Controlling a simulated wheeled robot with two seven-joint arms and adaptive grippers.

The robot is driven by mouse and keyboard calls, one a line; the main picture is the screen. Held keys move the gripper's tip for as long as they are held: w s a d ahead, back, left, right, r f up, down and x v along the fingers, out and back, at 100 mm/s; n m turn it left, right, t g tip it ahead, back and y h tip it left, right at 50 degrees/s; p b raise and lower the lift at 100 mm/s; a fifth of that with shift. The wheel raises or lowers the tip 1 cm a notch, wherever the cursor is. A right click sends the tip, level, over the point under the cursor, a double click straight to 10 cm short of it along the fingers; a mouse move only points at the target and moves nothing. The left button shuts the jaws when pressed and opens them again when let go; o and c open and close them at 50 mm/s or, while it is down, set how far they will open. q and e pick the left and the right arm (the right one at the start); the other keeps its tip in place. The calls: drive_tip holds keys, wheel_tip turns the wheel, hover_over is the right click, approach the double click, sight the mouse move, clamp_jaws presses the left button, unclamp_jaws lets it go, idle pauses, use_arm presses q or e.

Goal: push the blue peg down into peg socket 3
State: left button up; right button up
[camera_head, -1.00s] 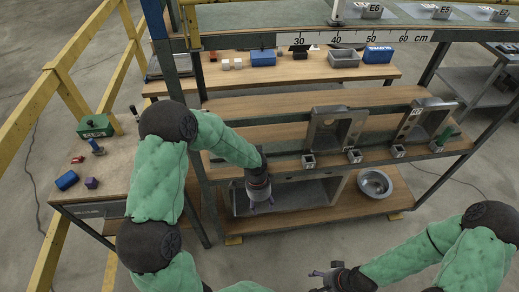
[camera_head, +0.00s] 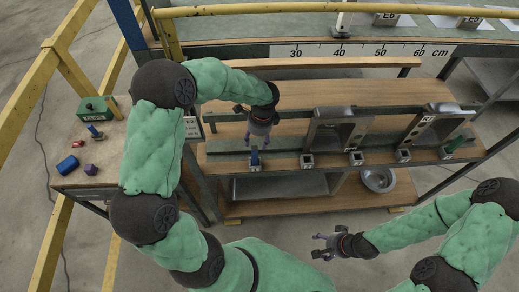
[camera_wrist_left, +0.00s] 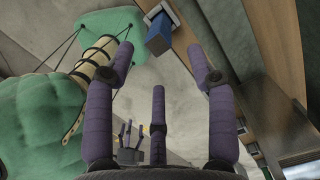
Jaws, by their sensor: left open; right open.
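The blue peg (camera_head: 254,154) stands upright in the leftmost visible socket (camera_head: 254,166) on the rack's front beam; the socket's number is not readable. My left gripper (camera_head: 260,136) is open just above and behind the peg, with nothing between its purple fingers. In the left wrist view the blue peg (camera_wrist_left: 159,38) shows beyond the spread fingertips (camera_wrist_left: 160,62), apart from them, with its socket (camera_wrist_left: 155,13) behind. How deep the peg sits is not clear. My right gripper (camera_head: 322,247) is open and empty in front of the rack, away from the sockets.
Grey brackets (camera_head: 335,128) rise behind the beam. A metal bowl (camera_head: 378,180) lies below. A side table (camera_head: 105,153) holds loose parts.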

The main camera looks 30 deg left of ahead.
sight(255, 148)
use_arm(q)
drive_tip(key=f, duration=0.4)
drive_tip(key=shift+s+a+f, duration=0.25)
drive_tip(key=shift+s, duration=0.15)
drive_tip(key=shift+w+f, duration=0.15)
drive_tip(key=shift+f, duration=0.4)
drive_tip(key=f, duration=0.5)
drive_tip(key=shift+a+b, duration=0.35)
drive_tip(key=shift+b, duration=0.05)
drive_tip(key=shift+r, duration=0.1)
drive_tip(key=shift+c, duration=0.3)
clamp_jaws()
